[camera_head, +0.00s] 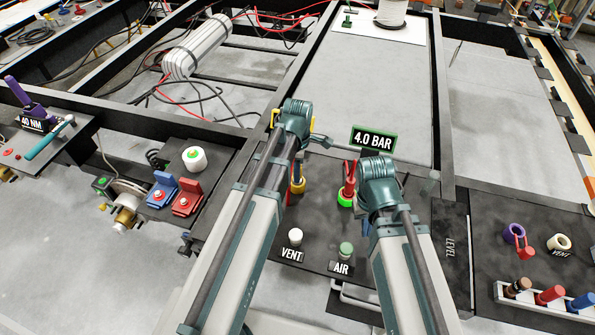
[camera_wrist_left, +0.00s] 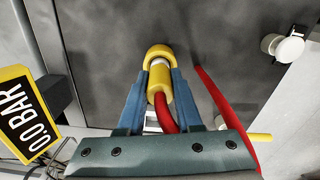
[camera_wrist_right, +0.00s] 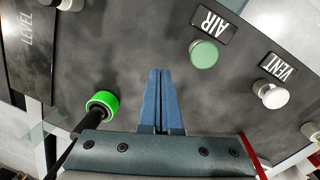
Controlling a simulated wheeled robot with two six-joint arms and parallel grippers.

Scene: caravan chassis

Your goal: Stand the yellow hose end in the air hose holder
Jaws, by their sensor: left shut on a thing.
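The yellow hose end (camera_wrist_left: 157,88) with its red hose is held between the blue fingers of my left gripper (camera_wrist_left: 158,98). Its pale tip points at a yellow ring (camera_wrist_left: 159,52) on the dark panel. The tip is at or inside this ring; I cannot tell how deep. In the head view, yellow shows (camera_head: 297,184) below my left wrist, and my arm partly hides it. My right gripper (camera_wrist_right: 160,72) has its blue fingers together with nothing between them, over the panel. A bright green ring (camera_wrist_right: 101,103) stands beside it. I cannot tell which ring is the air hose holder.
The panel carries a white VENT knob (camera_head: 295,237) and a green AIR knob (camera_head: 346,250). A green-framed 4.0 BAR display (camera_head: 373,140) stands behind. Red and blue blocks (camera_head: 186,199) stand on the left.

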